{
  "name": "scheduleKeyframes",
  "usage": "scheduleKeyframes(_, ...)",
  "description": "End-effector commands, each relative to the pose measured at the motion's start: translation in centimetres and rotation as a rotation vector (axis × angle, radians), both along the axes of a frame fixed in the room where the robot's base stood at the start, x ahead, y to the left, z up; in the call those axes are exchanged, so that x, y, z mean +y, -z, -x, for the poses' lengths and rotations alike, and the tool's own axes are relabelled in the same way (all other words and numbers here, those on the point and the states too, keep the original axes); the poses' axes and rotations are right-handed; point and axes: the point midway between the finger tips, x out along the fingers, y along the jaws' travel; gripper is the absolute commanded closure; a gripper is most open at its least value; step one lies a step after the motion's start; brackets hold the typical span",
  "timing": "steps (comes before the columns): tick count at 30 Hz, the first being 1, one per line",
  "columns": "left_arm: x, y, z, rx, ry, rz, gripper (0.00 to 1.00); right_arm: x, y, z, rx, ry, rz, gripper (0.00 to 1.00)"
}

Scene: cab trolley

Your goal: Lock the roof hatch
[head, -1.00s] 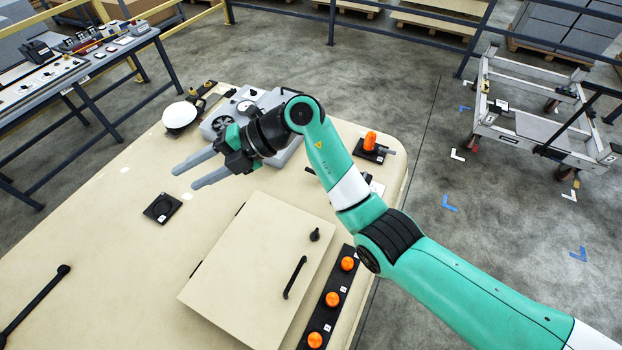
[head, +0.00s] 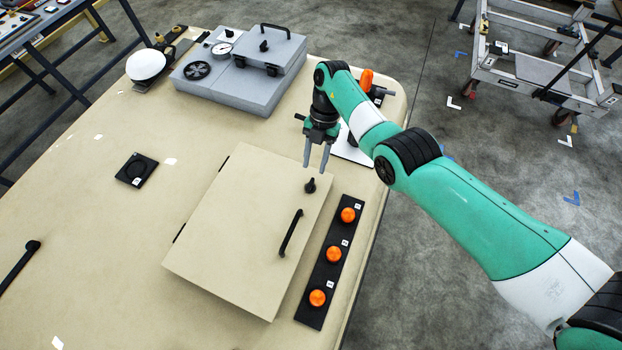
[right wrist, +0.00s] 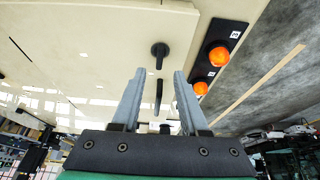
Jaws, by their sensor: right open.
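The roof hatch (head: 240,230) is a beige square panel lying closed or nearly so on the beige roof; I cannot tell whether it sits fully flush. A black bar handle (head: 291,233) is on its right side. A small black latch knob (head: 310,185) stands near its upper right corner. It also shows in the right wrist view (right wrist: 160,50), ahead of the fingers, with the bar handle (right wrist: 158,95) between them in the picture. My right gripper (head: 316,166) is open and empty, its fingers pointing down just above the knob, apart from it. My left gripper is not in view.
A black strip with orange lamps (head: 333,254) runs along the hatch's right side. A grey box (head: 245,85) with a gauge stands behind, beside a white dome (head: 146,65). A black socket plate (head: 136,170) lies left. An orange beacon (head: 366,80) is behind my right arm.

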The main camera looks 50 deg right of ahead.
Motion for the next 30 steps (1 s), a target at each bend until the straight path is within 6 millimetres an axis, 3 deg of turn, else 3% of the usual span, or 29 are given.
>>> scheduleKeyframes(3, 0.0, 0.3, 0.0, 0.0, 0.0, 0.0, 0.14, 1.1, 2.8, 0.4, 0.002, -0.001, -0.001, 0.56)
scheduleKeyframes(9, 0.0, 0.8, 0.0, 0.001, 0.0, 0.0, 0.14, 2.3, 5.8, 0.8, 0.0, 0.0, 0.0, 0.56)
scheduleKeyframes(20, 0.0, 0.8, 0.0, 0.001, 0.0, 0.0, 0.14, 2.5, 6.5, 0.9, -0.001, 0.0, 0.0, 0.56)
scheduleKeyframes(27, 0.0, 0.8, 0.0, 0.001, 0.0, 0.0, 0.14, 2.5, 6.4, 0.9, -0.001, 0.0, 0.0, 0.99)
scheduleKeyframes(30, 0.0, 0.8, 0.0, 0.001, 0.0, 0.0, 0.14, 2.5, 6.4, 0.9, -0.001, 0.0, 0.0, 1.0)
